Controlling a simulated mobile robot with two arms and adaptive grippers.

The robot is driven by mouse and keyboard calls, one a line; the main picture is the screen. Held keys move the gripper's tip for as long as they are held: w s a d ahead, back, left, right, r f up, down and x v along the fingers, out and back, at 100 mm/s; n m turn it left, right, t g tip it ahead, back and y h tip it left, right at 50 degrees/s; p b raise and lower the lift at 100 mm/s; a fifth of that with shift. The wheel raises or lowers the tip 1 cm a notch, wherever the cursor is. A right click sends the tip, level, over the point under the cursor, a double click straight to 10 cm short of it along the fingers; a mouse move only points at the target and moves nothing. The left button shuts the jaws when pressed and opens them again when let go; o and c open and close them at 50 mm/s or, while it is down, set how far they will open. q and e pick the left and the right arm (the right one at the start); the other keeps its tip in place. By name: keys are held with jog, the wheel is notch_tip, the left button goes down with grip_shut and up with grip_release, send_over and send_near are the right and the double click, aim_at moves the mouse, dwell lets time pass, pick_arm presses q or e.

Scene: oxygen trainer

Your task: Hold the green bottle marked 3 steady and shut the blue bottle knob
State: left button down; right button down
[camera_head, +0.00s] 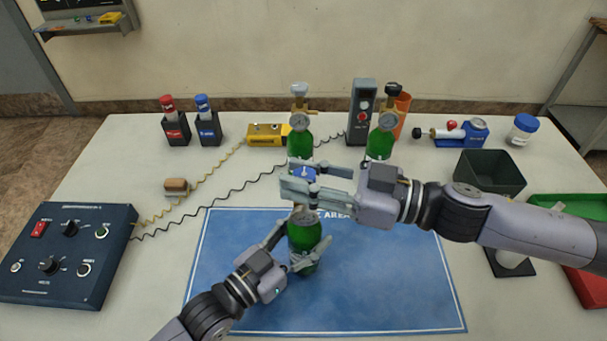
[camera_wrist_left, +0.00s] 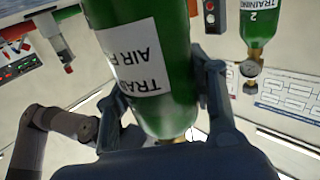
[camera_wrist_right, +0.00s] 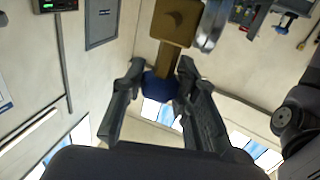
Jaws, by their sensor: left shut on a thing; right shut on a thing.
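A green bottle (camera_head: 306,235) stands upright on the blue mat (camera_head: 400,285). My left gripper (camera_head: 304,250) is shut around its body; the left wrist view shows the bottle (camera_wrist_left: 150,70) between both fingers, with a white label but no readable number. A gauge (camera_head: 305,216) sits at its top, partly under my right gripper. My right gripper (camera_head: 299,181) is shut on the blue knob (camera_head: 304,174) above the bottle. In the right wrist view the blue knob (camera_wrist_right: 160,88) sits between the fingertips, below a brass valve body (camera_wrist_right: 175,22).
Two more green bottles, one left (camera_head: 300,145) and one right (camera_head: 380,143), stand behind my right gripper. A control box (camera_head: 65,255) is at the left, a dark bin (camera_head: 490,172) at the right near my right arm. The mat's right part is clear.

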jog(key=c, duration=1.2)
grip_release()
jog(key=shift+d, duration=0.1)
jog(key=v, duration=1.2)
pick_arm(q)
jog(key=c, duration=0.6)
grip_release()
jog(key=shift+c, duration=0.2)
